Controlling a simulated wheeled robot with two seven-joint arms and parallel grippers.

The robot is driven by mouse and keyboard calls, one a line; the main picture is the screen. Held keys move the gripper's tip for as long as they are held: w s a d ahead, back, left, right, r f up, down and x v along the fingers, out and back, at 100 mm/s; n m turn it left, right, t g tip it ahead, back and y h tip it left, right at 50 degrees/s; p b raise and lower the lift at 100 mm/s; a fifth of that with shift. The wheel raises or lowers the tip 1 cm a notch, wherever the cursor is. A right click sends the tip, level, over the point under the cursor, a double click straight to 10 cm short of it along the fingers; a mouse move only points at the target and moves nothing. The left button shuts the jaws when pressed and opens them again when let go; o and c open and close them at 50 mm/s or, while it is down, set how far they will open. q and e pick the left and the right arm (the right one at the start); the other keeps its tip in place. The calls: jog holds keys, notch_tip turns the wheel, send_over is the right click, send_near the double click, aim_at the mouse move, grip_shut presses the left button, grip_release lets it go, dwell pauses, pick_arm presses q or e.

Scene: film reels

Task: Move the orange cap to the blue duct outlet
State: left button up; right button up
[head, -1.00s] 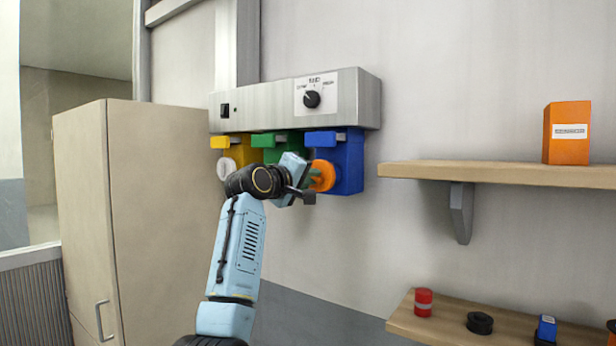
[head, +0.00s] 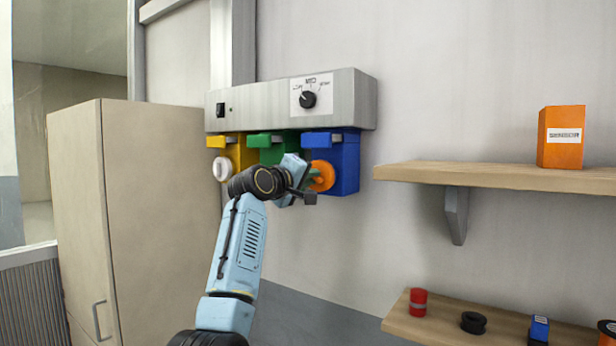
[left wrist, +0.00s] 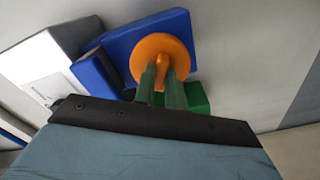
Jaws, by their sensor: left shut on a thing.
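The orange cap (head: 322,176) is a round disc with a raised grip bar, at the front face of the blue duct outlet (head: 346,167). In the left wrist view the cap (left wrist: 176,50) lies over the blue outlet's face (left wrist: 120,47), and the two green fingers of my left gripper (left wrist: 163,80) are shut on its bar. In the head view my left gripper (head: 309,178) reaches the cap from the left. I cannot tell whether the cap is fully seated. My right gripper is not in view.
A green outlet (head: 276,150) and a yellow outlet (head: 238,154) with a white cap (head: 221,169) hang left of the blue one under a grey panel (head: 270,105). Wooden shelves (head: 470,176) are on the right, the upper holding an orange box (head: 562,137). A beige cabinet (head: 150,210) stands left.

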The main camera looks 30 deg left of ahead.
pick_arm(q)
jog(key=shift+w+p, duration=0.4)
jog(key=shift+p, duration=0.05)
dwell(0.4)
jog(key=o, duration=0.8)
jog(key=shift+w, duration=0.1)
jog(key=shift+c, duration=0.2)
jog(key=s+b, duration=0.5)
jog(key=s, duration=0.8)
jog(key=shift+s+a, duration=0.2)
jog(key=shift+a, duration=0.25)
